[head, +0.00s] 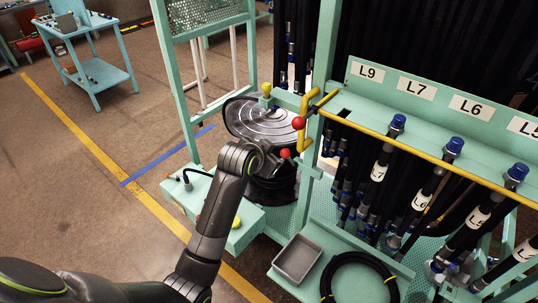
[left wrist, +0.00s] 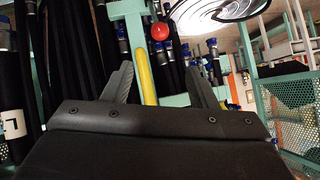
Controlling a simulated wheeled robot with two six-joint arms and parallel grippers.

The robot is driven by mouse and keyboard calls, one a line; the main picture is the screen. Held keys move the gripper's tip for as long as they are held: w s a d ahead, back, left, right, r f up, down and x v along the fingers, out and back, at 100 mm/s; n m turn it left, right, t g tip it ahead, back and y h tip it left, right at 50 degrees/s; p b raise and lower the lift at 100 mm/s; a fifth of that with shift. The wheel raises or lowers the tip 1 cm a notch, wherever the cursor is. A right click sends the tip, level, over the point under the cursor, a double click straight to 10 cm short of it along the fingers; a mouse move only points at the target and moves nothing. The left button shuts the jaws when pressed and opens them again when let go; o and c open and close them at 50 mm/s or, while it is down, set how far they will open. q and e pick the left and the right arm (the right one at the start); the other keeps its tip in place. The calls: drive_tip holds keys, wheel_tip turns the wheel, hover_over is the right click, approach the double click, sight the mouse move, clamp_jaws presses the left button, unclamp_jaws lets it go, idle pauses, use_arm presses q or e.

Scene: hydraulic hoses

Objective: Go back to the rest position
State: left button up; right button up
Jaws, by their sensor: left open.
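My left arm comes in from the bottom left of the head view and reaches up towards the green rack. Its gripper (head: 275,160) is near the red-knobbed handle at the rack's left post, partly hidden by the wrist. In the left wrist view, my left gripper (left wrist: 160,76) is open, its two dark fingers wide apart. A yellow bar (left wrist: 146,78) shows between the fingers; I cannot tell how far beyond them it is. No held object shows. My right gripper is in neither view.
The rack (head: 350,97) holds dark hoses with blue caps on the right. A round reel (head: 262,120), red knob (head: 298,123) and yellow handle (head: 313,100) are close to the gripper. A grey tray (head: 297,259) and coiled hose (head: 357,258) lie below. Open floor (head: 60,170) is left.

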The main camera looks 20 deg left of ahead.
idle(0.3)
use_arm(q)
drive_tip(key=s+a+f+n+g+y+b, duration=0.1)
drive_tip(key=s+a+f, duration=0.1)
drive_tip(key=f, duration=0.7)
drive_tip(key=s+a+f+n+g, duration=0.1)
drive_tip(key=s+f, duration=0.1)
drive_tip(key=f, duration=0.8)
drive_tip(key=s+a+f+n+g+b, duration=0.1)
drive_tip(key=s+a+f+g, duration=0.1)
drive_tip(key=s+f, duration=0.65)
drive_tip(key=s+a+f+g, duration=0.15)
drive_tip(key=s+f, duration=0.35)
drive_tip(key=f, duration=0.7)
drive_tip(key=s+a+f+n+g, duration=0.1)
drive_tip(key=s+f, duration=0.4)
drive_tip(key=s, duration=0.7)
drive_tip(key=s+a+f+n+g+b, duration=0.1)
drive_tip(key=s+f, duration=0.5)
drive_tip(key=s, duration=0.6)
drive_tip(key=s+a+f+g+y, duration=0.1)
drive_tip(key=s+f, duration=0.5)
drive_tip(key=s, duration=0.6)
drive_tip(key=shift+s+a+f+n+g, duration=0.15)
drive_tip(key=shift+a+n+g, duration=0.3)
drive_tip(key=shift+a, duration=0.45)
